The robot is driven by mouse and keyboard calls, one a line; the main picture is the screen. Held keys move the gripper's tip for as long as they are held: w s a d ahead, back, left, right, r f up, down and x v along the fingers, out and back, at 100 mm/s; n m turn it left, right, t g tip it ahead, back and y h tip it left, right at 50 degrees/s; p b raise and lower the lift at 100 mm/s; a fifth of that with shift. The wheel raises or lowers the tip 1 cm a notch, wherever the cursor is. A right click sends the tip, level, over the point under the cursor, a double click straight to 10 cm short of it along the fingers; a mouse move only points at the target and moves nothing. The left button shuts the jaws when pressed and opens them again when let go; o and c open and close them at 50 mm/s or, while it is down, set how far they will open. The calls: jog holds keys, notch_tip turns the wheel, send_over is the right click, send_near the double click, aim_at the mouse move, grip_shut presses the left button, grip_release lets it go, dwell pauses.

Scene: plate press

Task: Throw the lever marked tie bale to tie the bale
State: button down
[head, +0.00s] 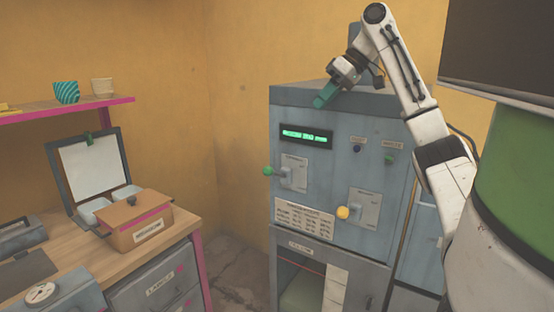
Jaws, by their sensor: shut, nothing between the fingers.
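A grey-blue press cabinet (375,176) stands against the back wall in the head view. Two levers are on its front. One has a green knob (268,171) sticking out to the left of its pale plate (293,172). The other, lower and to the right, has a yellow knob (343,212) beside its pale plate (365,208). The lettering on both plates is too small to read, so I cannot tell which is marked tie bale. My gripper (320,101), with teal fingers, is shut and empty at the cabinet's top front edge, above both levers and apart from them.
A lit green display (305,135), small knobs (389,159) and a printed notice (305,219) are on the cabinet front. A low opening (302,285) shows something green inside. At left, a wooden bench (165,239) holds a brown box (138,224). Bare floor lies between bench and cabinet.

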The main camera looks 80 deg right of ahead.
jog(key=v, duration=0.3)
jog(key=shift+s+f, duration=0.25)
jog(key=p, duration=0.1)
send_over(276, 173)
jog(key=s+a, duration=0.1)
jog(key=a, duration=0.2)
notch_tip(276, 173, down, 19)
jog(key=shift+f, duration=0.3)
